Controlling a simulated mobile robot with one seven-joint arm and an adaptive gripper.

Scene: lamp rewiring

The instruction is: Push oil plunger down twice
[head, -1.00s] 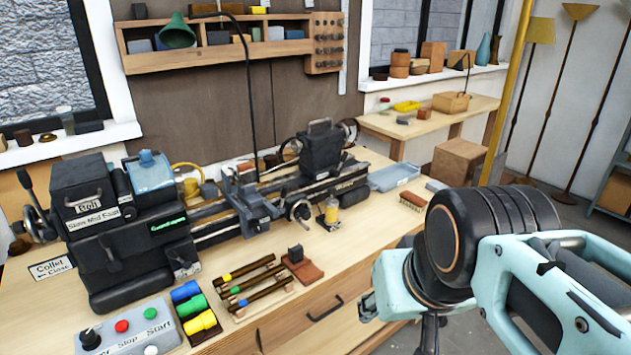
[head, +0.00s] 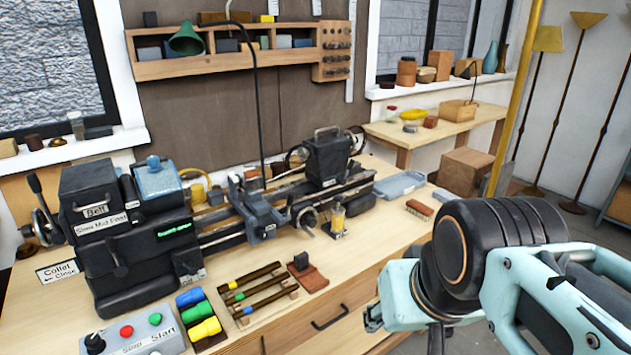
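A small oiler with a yellow, partly clear body (head: 338,221) stands upright on a dark base at the front of the lathe (head: 250,205), near its right end. I take this for the part with the oil plunger; its top is too small to tell the plunger's position. My arm fills the lower right of the head view. My gripper (head: 373,317) shows only in part at the arm's lower left end, over the bench's front edge. It is apart from the oiler, to the lower right of it. Its fingers are mostly hidden, and I cannot see anything held.
A control box (head: 135,335), colored handles (head: 199,316) and a rack of rods (head: 262,290) lie along the bench front. A brown block (head: 308,277), a brush (head: 420,208) and a grey tray (head: 400,185) are near the oiler. Bare benchtop lies between oiler and my arm.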

